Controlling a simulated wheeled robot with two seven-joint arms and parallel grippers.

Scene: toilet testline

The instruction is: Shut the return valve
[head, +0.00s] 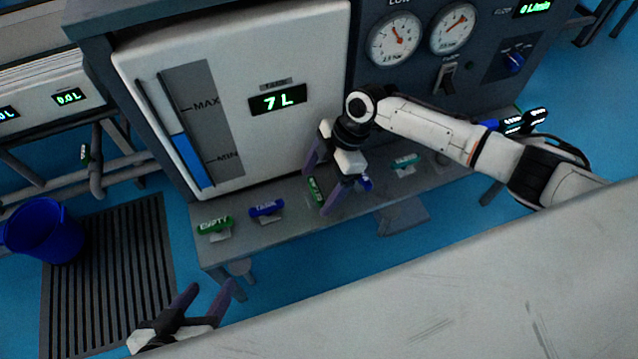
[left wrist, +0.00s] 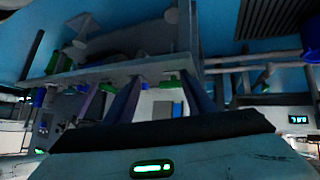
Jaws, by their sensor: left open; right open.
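I cannot read which is the return valve. My right gripper (head: 315,192) is open, pointing down at the ledge. Its fingers are on either side of the unlabelled green handle; contact is unclear. A small blue part (head: 366,184) shows beside it. My left gripper (head: 208,291) is open and empty at the lower left, apart from the valves. Its fingers also show in the left wrist view (left wrist: 160,100).
The tank panel (head: 278,100) reads 7 L, with its blue level between MIN and MAX. Gauges (head: 395,40) and a switch (head: 447,78) are at right.

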